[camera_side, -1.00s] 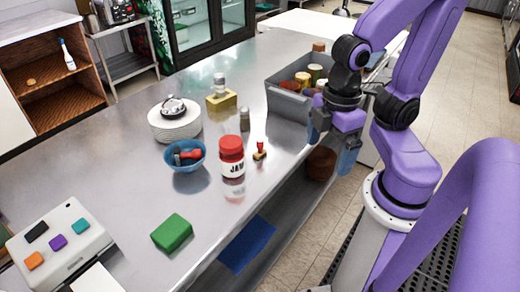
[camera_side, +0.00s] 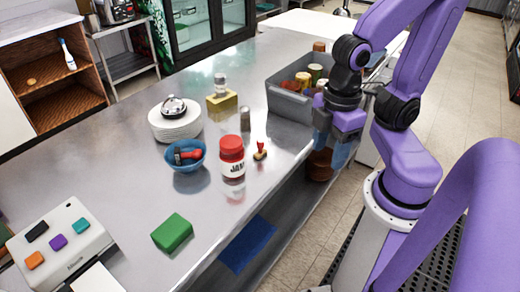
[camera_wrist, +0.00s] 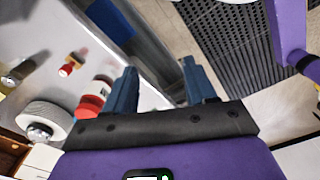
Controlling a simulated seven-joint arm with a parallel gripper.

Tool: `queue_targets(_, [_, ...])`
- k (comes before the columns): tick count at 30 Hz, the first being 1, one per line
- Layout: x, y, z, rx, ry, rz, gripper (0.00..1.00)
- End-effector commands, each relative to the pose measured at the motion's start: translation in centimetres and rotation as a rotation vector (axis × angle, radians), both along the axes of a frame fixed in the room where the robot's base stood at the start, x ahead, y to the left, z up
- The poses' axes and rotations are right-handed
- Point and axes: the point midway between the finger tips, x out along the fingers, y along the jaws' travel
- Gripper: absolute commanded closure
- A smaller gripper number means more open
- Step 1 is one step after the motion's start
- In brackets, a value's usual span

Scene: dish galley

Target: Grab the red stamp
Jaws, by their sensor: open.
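The red stamp (camera_side: 260,151) has a red handle and a small wooden base. It stands on the metal counter (camera_side: 120,170), just right of the jam jar (camera_side: 232,158), near the counter's front edge. In the wrist view the stamp (camera_wrist: 72,64) shows at the upper left, apart from my fingers. My gripper (camera_side: 332,145) is to the right of the stamp, by the counter's edge, with blue fingers pointing down. In the wrist view my gripper (camera_wrist: 160,84) has its two fingers spread with nothing between them.
A grey bin (camera_side: 288,104) with several jars stands close to my gripper. A blue bowl (camera_side: 186,164) holds a red item. A stack of plates (camera_side: 174,127), a yellow-based bottle (camera_side: 221,102), a shaker (camera_side: 245,120) and a green block (camera_side: 172,232) stand around. Counter right of the stamp is clear.

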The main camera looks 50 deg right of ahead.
Motion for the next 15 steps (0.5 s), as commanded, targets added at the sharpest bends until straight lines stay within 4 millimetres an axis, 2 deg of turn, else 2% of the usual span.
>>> queue_targets(9, [0.0,0.0,-0.2,-0.017,0.002,0.012,0.44])
queue_targets(15, [0.4,-0.4,-2.5,-0.210,0.002,0.159,0.44])
